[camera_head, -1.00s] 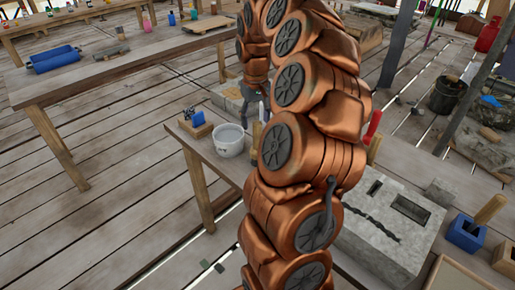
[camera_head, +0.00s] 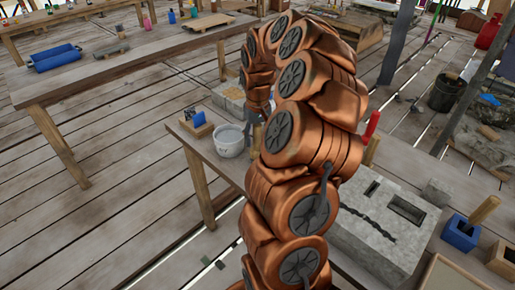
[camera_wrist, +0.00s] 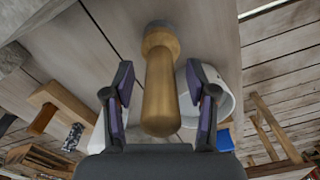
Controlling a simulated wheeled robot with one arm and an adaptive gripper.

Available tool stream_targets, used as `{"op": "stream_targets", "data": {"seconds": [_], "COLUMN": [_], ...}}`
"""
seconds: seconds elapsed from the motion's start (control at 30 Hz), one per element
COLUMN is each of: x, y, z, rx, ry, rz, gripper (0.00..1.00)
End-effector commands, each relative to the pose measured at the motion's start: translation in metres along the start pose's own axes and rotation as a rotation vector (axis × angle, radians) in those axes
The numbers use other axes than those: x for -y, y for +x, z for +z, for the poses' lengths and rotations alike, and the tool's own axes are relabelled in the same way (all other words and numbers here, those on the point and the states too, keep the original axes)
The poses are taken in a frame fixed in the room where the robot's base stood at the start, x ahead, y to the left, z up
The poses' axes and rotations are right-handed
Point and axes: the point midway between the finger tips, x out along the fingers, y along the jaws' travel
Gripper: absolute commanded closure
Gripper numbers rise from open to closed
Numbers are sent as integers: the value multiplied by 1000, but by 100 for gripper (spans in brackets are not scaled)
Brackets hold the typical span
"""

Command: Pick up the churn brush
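The churn brush (camera_wrist: 161,85), with a tan wooden handle and a greyish end, stands on the wooden table (camera_wrist: 110,32) in the wrist view. My gripper (camera_wrist: 160,72) is open, with one dark finger on each side of the handle. Gaps show between the fingers and the handle. In the head view a small tan piece of what seems to be the brush (camera_head: 257,137) shows beside my copper arm, which hides most of it and the gripper.
A white bucket (camera_head: 229,141) stands close to the brush, and behind the right finger in the wrist view (camera_wrist: 226,92). A blue item in a wooden holder (camera_head: 197,124) is left of it. A grey stone block (camera_head: 385,235) lies at right.

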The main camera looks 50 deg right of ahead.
Motion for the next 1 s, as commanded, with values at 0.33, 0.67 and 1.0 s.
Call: {"op": "stream_targets", "data": {"seconds": [0.33, 0.67, 1.0], "x": [0, 0, 0], "y": [0, 0, -12], "z": [0, 0, 0], "rx": [1, 1, 1], "ry": [-1, -1, -2], "rz": [0, 0, 1], "gripper": [83, 100, 100]}}
